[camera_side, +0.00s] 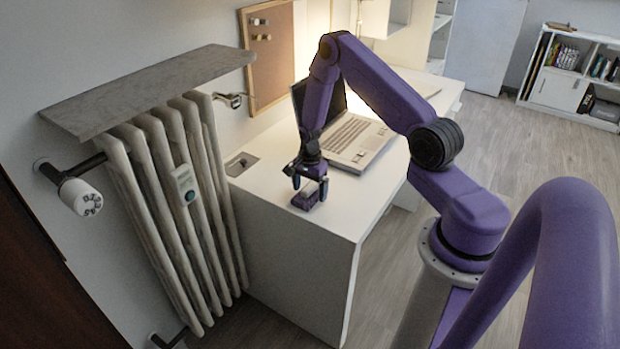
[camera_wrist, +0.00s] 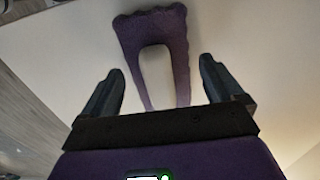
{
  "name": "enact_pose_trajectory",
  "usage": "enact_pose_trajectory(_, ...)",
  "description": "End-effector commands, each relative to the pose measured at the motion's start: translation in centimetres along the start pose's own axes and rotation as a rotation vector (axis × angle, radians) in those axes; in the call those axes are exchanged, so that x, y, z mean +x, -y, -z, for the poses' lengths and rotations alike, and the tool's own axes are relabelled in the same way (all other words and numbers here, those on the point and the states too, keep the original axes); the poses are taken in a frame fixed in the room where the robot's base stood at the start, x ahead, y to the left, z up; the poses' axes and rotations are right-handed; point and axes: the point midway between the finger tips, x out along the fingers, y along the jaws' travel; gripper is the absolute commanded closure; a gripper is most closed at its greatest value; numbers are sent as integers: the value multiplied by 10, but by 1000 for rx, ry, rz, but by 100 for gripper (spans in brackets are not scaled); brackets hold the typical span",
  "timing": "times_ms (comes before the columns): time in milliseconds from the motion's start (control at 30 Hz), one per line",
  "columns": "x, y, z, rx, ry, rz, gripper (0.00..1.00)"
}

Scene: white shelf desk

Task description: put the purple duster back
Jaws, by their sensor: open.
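The purple duster (camera_side: 303,201) lies on the white desk near its front left corner. In the wrist view the duster (camera_wrist: 152,30) shows a broad, lumpy-edged head and a loop-shaped part reaching down between the fingers. My gripper (camera_side: 311,184) points down just above the duster. Its two dark fingers are apart, one on each side of the loop in the wrist view (camera_wrist: 160,68). I cannot tell if either finger touches it. A small grey recess or tray (camera_side: 241,163) with something dark in it sits at the desk's left back edge.
An open laptop (camera_side: 355,138) stands behind and right of my gripper. A radiator (camera_side: 170,190) with a grey shelf (camera_side: 150,88) above it stands left of the desk. A cork board (camera_side: 268,50) hangs on the wall. The desk top (camera_side: 270,190) left of the duster is clear.

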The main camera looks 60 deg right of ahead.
Motion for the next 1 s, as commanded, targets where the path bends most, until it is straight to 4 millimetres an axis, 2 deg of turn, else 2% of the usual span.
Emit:
enact_pose_trajectory(167,-20,1,0,0,-1,2,6)
enact_pose_trajectory(600,-92,0,0,0,-1,2,6)
enact_pose_trajectory(867,-116,0,0,-1,0,0,6)
enact_pose_trajectory(1000,-126,1,-11,-56,0,0,6)
